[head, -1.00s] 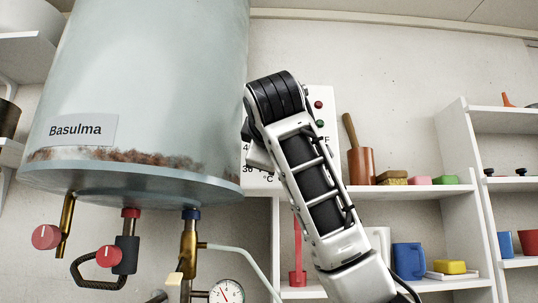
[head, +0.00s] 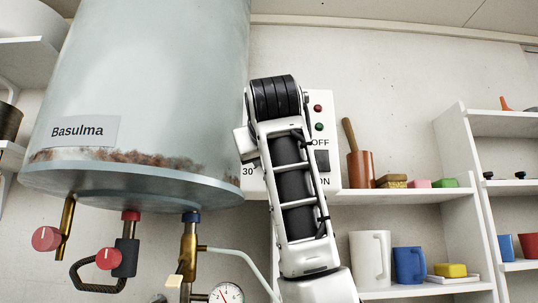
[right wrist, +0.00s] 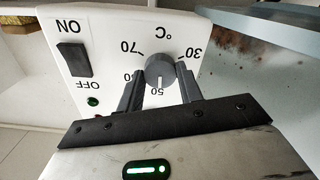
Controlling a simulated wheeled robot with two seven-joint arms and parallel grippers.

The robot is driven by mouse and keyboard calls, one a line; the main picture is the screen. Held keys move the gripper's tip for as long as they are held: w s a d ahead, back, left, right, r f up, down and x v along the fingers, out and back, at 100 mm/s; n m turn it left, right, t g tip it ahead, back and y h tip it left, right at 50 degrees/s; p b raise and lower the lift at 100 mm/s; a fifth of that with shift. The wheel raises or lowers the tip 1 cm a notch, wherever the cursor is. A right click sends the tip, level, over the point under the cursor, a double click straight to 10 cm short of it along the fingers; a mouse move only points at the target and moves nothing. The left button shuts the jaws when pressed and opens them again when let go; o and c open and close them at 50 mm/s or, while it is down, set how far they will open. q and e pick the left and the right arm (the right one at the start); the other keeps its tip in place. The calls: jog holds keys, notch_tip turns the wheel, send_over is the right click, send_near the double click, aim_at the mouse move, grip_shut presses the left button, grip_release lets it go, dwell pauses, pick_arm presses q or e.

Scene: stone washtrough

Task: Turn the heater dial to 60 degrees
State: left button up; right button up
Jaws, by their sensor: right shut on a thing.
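The heater dial (right wrist: 160,70) is a dark grey round knob on a white control panel (right wrist: 95,40), seen upside down in the right wrist view. Its white mark points at the 50. The 70 and the 30 are readable; the 60 is partly hidden by a finger. My right gripper (right wrist: 160,88) is shut on the dial, one finger on each side. In the head view my right arm hides the dial and much of the panel (head: 326,105). My left gripper is not in view.
The boiler tank (head: 140,90) stands close to the panel's left, with red-knobbed valves and a pressure gauge (head: 226,293) below. The panel has an ON/OFF switch (right wrist: 74,61) and small lamps.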

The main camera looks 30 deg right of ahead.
pick_arm(q)
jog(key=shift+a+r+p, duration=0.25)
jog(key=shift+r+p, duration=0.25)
jog(key=shift+p, duration=0.5)
pick_arm(e)
jog(key=shift+m, duration=6.3)
jog(key=o, duration=1)
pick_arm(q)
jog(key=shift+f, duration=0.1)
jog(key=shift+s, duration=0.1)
